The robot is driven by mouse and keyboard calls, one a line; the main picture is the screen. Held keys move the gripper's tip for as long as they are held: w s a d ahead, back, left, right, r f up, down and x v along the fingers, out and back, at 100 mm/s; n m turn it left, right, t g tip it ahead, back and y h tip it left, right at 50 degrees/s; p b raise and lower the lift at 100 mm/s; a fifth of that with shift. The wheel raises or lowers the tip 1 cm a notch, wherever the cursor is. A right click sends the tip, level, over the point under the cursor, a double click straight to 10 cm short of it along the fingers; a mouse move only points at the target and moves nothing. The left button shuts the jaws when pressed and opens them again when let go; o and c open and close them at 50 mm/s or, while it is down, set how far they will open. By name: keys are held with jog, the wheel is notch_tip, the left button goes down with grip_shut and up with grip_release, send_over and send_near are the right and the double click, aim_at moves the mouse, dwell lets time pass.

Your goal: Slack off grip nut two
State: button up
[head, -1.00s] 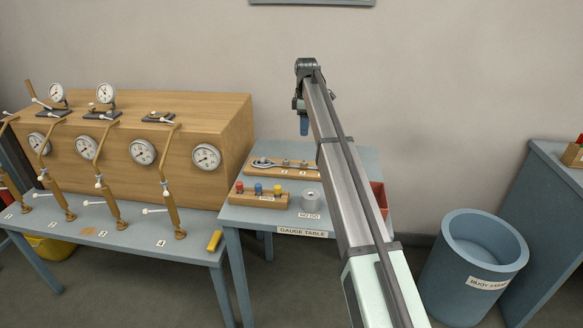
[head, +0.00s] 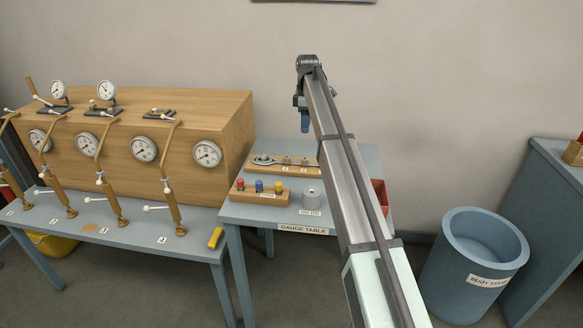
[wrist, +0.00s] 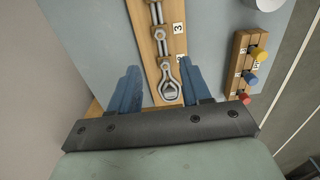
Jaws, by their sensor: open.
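The wooden strip (head: 293,171) on the gauge table carries small metal nuts (head: 287,161) and number labels. In the wrist view the same strip (wrist: 178,45) shows a label that reads 3; a lower label is partly hidden and hard to read. In the head view my gripper (head: 304,124) hangs above the table's back edge.
A block with red, blue and yellow knobs (head: 259,196) and a grey cylinder (head: 311,195) stand at the table's front. A red bin (head: 379,196) is at its right edge. The bench with gauges (head: 207,154) stands left, a blue tub (head: 484,250) right.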

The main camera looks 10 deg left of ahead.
jog(key=shift+a, duration=0.1)
dwell(0.4)
jog(key=m, duration=2)
send_over(288, 157)
jog(key=m, duration=0.7)
notch_tip(288, 157, down, 14)
jog(key=m, duration=1.3)
jog(key=shift+s, duration=0.1)
